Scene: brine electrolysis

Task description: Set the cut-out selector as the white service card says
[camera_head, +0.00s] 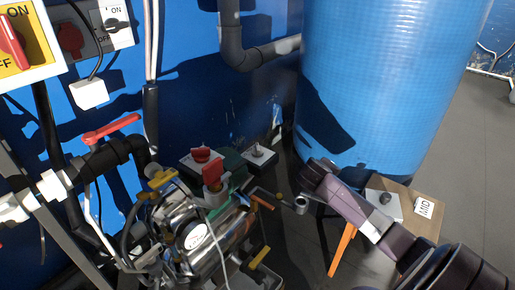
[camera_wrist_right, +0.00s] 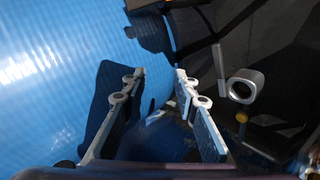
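The white service card (camera_head: 424,207) lies on a small wooden stand at the lower right and appears to read MID. A pale box with a dark round knob (camera_head: 385,198) sits beside the card. A grey box with a small upright toggle (camera_head: 258,155) stands behind the machine, left of the blue tank. I cannot tell for certain which one is the cut-out selector. My right gripper (camera_head: 315,173) is in front of the tank's base, apart from both boxes. The right wrist view shows its two fingers (camera_wrist_right: 160,84) spread with nothing between them. My left gripper is out of view.
The blue tank (camera_head: 385,80) fills the upper middle. A red-levered pipe (camera_head: 112,130) is at left. Grey floor is open at right.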

